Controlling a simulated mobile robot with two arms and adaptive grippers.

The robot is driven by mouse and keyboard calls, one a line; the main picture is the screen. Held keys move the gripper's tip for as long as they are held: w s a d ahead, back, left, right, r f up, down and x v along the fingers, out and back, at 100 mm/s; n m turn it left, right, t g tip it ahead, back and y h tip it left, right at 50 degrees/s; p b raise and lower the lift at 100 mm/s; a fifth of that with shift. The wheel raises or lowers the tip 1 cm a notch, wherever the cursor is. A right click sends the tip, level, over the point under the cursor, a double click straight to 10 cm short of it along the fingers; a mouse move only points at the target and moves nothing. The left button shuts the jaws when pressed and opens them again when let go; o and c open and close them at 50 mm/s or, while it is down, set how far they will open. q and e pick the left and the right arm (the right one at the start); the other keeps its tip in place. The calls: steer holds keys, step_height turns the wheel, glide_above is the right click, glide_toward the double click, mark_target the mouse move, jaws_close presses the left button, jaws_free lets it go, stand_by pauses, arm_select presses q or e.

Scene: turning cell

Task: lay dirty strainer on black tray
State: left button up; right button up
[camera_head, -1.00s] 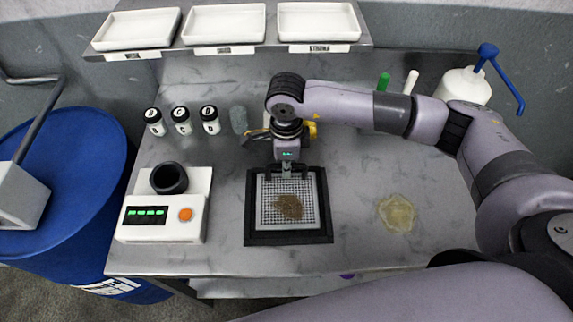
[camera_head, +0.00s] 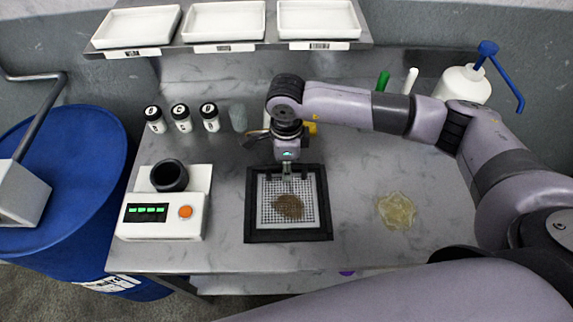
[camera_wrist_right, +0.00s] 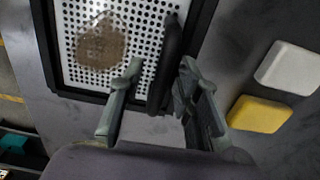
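The dirty strainer (camera_head: 272,187), a pale perforated plate with a brown stain, lies flat inside the rim of the black tray (camera_head: 250,236). The wrist view shows part of the strainer (camera_wrist_right: 75,20) and the tray's dark rim (camera_wrist_right: 75,93). My right gripper (camera_head: 287,176) is over the tray's back edge, at the strainer's far side. In the wrist view its fingers (camera_wrist_right: 160,68) stand apart with a dark bar between them, apparently not clamped. Whether that bar belongs to the strainer or the tray is unclear. My left gripper is out of view.
A scale (camera_head: 165,240) with a dark cup (camera_head: 168,177) stands left of the tray. A yellowish blob (camera_head: 397,211) lies to the right. Several small jars (camera_head: 182,121) stand behind. A yellow block (camera_wrist_right: 258,114) and a white block (camera_wrist_right: 288,68) lie near the gripper.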

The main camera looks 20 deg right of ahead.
step_height(320, 180, up, 12)
steer(key=b, duration=0.3)
steer(key=shift+f+b, duration=0.15)
steer(key=shift+b, duration=0.25)
